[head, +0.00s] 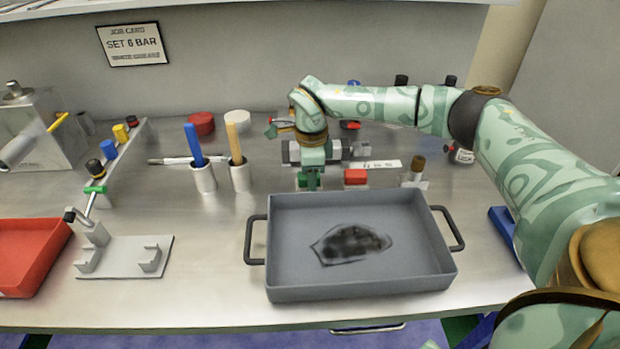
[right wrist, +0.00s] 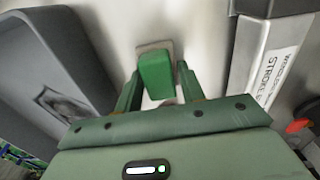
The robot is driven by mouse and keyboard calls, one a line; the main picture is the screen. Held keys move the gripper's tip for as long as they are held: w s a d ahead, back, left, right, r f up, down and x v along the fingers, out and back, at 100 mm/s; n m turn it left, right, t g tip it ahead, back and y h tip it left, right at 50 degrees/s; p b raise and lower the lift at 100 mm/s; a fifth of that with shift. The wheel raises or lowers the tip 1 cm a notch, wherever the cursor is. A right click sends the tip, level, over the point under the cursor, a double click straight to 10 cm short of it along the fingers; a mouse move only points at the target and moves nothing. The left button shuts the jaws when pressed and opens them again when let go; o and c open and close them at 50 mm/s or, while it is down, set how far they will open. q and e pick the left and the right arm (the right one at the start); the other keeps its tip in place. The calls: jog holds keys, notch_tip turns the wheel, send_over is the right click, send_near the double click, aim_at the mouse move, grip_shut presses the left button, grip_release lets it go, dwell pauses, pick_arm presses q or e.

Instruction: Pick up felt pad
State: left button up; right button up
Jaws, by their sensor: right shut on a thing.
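My right gripper (head: 308,182) reaches down to the bench just behind the grey tray, and its fingers also show in the right wrist view (right wrist: 158,88). It is shut on a green block with a pale square base (right wrist: 155,75), which I take for the felt pad. The pale base shows past the fingertips. In the head view the gripper mostly hides the pad. I cannot tell whether the pad touches the bench. My left gripper is not in view.
The grey tray (head: 280,283) with a dark patch (head: 350,244) stands close in front. A red block (head: 356,177) is just right of the gripper, a grey cylinder unit (head: 345,148) behind it. Cups with blue and wooden handles (head: 203,178) stand left.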

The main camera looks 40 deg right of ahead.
notch_tip(320, 180, up, 4)
jog(key=shift+f+p, duration=0.25)
jog(key=shift+p, duration=0.3)
jog(key=s+a+r+p, duration=0.2)
jog(key=a+r, duration=0.7)
jog(key=a, duration=0.5)
jog(key=shift+s+r+p, duration=0.2)
jog(key=shift+p, duration=0.45)
